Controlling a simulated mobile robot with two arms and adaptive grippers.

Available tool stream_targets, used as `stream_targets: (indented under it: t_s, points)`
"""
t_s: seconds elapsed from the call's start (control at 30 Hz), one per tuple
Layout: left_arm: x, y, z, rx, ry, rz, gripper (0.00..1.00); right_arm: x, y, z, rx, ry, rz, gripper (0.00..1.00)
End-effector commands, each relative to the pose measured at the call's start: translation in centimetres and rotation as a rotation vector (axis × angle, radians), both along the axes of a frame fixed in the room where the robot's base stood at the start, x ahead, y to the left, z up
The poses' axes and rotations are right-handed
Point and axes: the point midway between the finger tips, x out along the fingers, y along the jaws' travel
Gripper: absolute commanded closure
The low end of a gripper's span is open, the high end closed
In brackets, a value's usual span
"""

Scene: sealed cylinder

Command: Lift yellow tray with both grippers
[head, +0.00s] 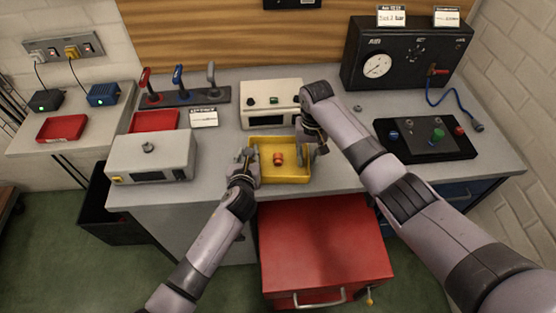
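The yellow tray (285,178) sits on the grey workbench near its front edge. A small red-orange cylinder (278,159) stands inside it. My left gripper (246,156) is at the tray's left wall, with its fingers close to the rim. My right gripper (309,153) is at the right wall, pointing down. The parts of the side walls at the fingers are hidden. At this size I cannot tell whether either gripper is closed on the wall. The tray looks level and rests on the bench.
A cream instrument box (272,103) stands right behind the tray. A grey box (152,157) and red trays (154,121) lie to the left. A black panel (425,140) and black gauge unit (405,52) are at right. A red drawer cabinet (322,245) stands in front.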

Motion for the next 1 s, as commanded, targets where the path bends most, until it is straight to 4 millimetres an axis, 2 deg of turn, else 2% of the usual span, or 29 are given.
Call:
stream_targets:
  t_s: [0.07,0.4,1.0]
  points:
    - [-0.02,-0.01,0.0,0.0,0.0,0.0,0.77,-0.01,0.02,0.01,0.0,0.0,0.0,0.77]
    - [-0.04,-0.01,-0.01,0.0,0.0,0.0,0.99,0.0,0.03,0.04,0.0,0.0,0.0,0.99]
    - [-0.05,-0.01,-0.01,0.001,0.0,0.0,1.0,0.01,0.02,0.06,0.0,0.0,0.0,1.0]
